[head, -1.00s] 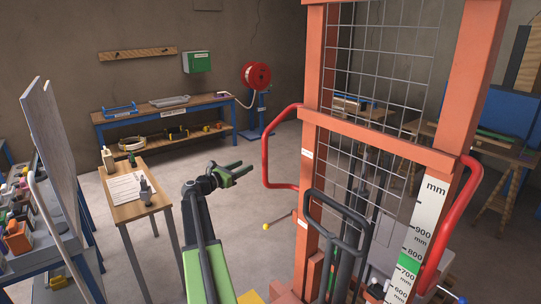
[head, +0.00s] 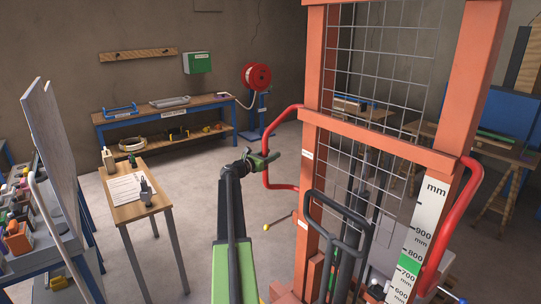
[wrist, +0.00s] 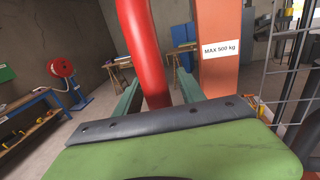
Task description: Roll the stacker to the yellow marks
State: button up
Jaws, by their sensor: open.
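The stacker (head: 312,130) is an orange mast frame with wire mesh, standing right of centre in the head view. It has a red side handle (head: 266,180) on its left and another red handle (head: 462,215) on its right. A post with a "MAX 500 kg" label (wrist: 222,48) is close on the right. I cannot make out clear yellow floor marks.
A small wooden table (head: 140,205) with papers stands left of my arm. A blue workbench (head: 165,118) and a red hose reel (head: 257,76) are by the back wall. A yellow-knobbed rod (head: 279,221) sticks out left of the stacker. Open floor lies between.

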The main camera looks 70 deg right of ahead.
jog(key=shift+d, duration=0.1)
grip_shut()
jog(key=shift+s, duration=0.15)
dwell(1.3)
